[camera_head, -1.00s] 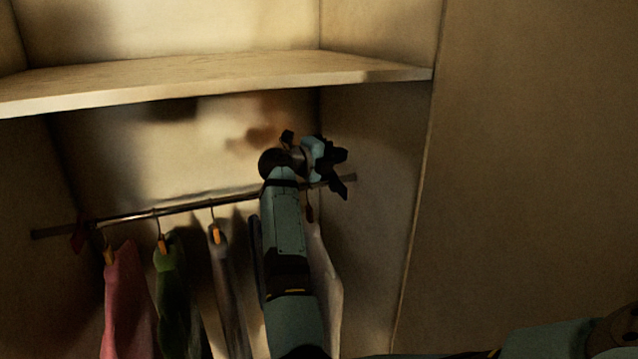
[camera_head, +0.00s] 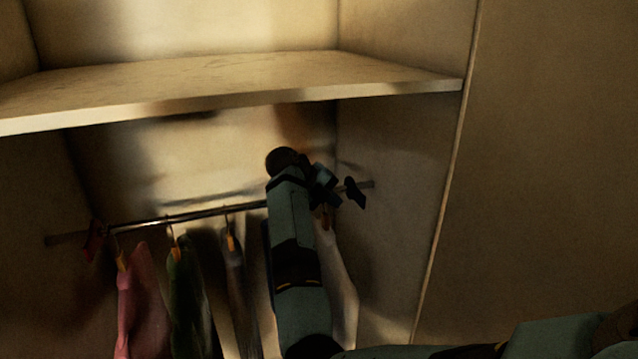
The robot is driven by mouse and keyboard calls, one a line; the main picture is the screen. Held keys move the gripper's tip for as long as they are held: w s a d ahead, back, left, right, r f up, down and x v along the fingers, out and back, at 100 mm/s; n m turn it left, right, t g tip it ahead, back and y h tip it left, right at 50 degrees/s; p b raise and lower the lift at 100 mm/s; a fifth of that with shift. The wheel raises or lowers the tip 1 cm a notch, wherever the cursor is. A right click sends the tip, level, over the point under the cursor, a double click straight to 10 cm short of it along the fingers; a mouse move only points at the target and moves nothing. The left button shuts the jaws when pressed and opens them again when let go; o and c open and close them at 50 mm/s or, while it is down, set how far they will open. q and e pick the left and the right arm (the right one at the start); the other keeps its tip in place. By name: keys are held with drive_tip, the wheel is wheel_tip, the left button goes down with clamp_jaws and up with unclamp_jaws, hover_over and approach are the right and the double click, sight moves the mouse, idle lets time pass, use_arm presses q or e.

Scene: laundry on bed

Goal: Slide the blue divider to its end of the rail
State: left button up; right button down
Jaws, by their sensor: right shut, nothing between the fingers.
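The blue divider (camera_head: 355,193) is a small dark blue piece on the rail (camera_head: 190,215), close to the rail's right end at the closet side wall. A short stretch of bare rail shows to its right. My right gripper (camera_head: 325,189) is shut and empty, at the rail just left of the divider. Its fingers are dark, and I cannot tell whether they touch the divider. My right forearm hides part of the rail. A red divider (camera_head: 95,241) hangs near the rail's left end. My left gripper is not in view.
A pink garment (camera_head: 140,300), a green one (camera_head: 187,300) and a grey one (camera_head: 238,285) hang from the rail left of my arm. A pale garment (camera_head: 339,285) hangs just right of it. A wooden shelf (camera_head: 230,82) spans above the rail.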

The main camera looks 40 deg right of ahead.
sight(362, 194)
drive_tip(key=d, duration=0.1)
drive_tip(key=s+d+p, duration=0.1)
drive_tip(key=d, duration=0.2)
drive_tip(key=shift+s+d+f+p, duration=0.2)
drive_tip(key=shift+f+p, duration=0.1)
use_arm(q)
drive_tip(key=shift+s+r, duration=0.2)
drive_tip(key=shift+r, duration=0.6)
use_arm(e)
drive_tip(key=shift+d, duration=0.2)
drive_tip(key=d, duration=0.1)
drive_tip(key=d+b, duration=0.1)
drive_tip(key=d, duration=0.1)
drive_tip(key=shift+s+f, duration=0.15)
drive_tip(key=shift+s, duration=0.4)
drive_tip(key=shift+a+r, duration=0.15)
drive_tip(key=shift+r, duration=0.1)
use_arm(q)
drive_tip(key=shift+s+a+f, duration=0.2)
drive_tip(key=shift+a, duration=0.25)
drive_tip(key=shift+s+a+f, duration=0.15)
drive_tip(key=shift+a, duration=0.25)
